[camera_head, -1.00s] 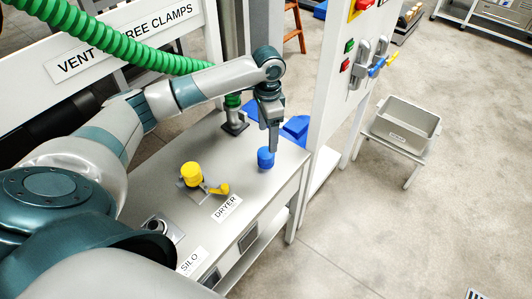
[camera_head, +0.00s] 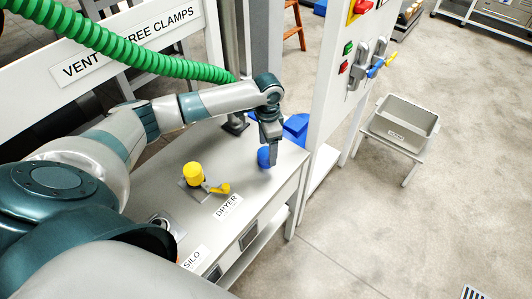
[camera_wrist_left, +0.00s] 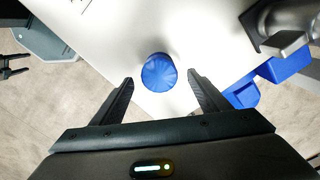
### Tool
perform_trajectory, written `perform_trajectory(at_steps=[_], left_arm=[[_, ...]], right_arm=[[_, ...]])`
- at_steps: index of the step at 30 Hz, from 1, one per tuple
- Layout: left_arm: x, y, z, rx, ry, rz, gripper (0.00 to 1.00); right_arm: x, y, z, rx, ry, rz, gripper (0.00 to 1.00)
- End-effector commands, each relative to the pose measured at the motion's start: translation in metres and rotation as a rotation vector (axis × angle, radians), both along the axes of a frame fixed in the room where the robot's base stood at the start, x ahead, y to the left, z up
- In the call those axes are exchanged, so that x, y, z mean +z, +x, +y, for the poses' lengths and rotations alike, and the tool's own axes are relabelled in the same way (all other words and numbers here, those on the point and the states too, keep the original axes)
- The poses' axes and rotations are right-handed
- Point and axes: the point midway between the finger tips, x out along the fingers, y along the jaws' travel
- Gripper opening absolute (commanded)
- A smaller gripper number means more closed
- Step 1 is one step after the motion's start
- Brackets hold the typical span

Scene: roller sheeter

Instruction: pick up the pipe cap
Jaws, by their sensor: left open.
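The pipe cap looks to be the blue round cap (camera_head: 264,157) on the light grey table near its far right end. It also shows in the left wrist view (camera_wrist_left: 159,72), from above, with a ribbed rim. My left gripper (camera_head: 273,163) reaches down at the cap and partly hides it in the head view. In the left wrist view its two fingers (camera_wrist_left: 160,80) are apart, with the cap centred in the gap near the tips. A dark pronged shape at the left edge of the wrist view may be my right gripper, small and cut off.
A yellow cap (camera_head: 194,173) with a yellow handle stands by the DRYER label. Blue bins (camera_head: 296,127) and a dark pipe fitting (camera_wrist_left: 282,30) stand near the blue cap. A white panel (camera_head: 334,90) rises beyond the table's right end. A green hose (camera_head: 110,43) runs behind.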

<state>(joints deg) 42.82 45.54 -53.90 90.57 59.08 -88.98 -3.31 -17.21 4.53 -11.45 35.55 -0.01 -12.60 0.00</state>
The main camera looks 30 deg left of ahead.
Motion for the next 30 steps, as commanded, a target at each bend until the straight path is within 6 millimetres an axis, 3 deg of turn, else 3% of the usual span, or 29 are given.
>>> perform_trajectory(at_steps=[7, 21, 23, 27, 30], left_arm=[[-0.023, -0.001, 0.0, -0.001, 0.001, 0.0, 0.69], [-0.025, -0.001, 0.0, -0.001, 0.001, 0.0, 0.69], [-0.024, 0.0, 0.0, -0.001, 0.001, -0.001, 0.59], [-0.024, -0.001, 0.0, -0.001, 0.001, 0.0, 0.26], [-0.024, 0.0, 0.0, -0.001, 0.001, -0.001, 0.2]], right_arm=[[0.01, 0.0, 0.0, 0.0, 0.0, 0.0, 0.69], [0.009, 0.0, 0.0, 0.0, 0.0, 0.001, 0.69], [0.009, 0.0, 0.0, 0.0, 0.0, 0.001, 0.69], [0.009, 0.0, -0.001, 0.001, -0.001, 0.001, 0.69], [0.009, 0.0, -0.001, 0.001, -0.001, 0.001, 0.69]])
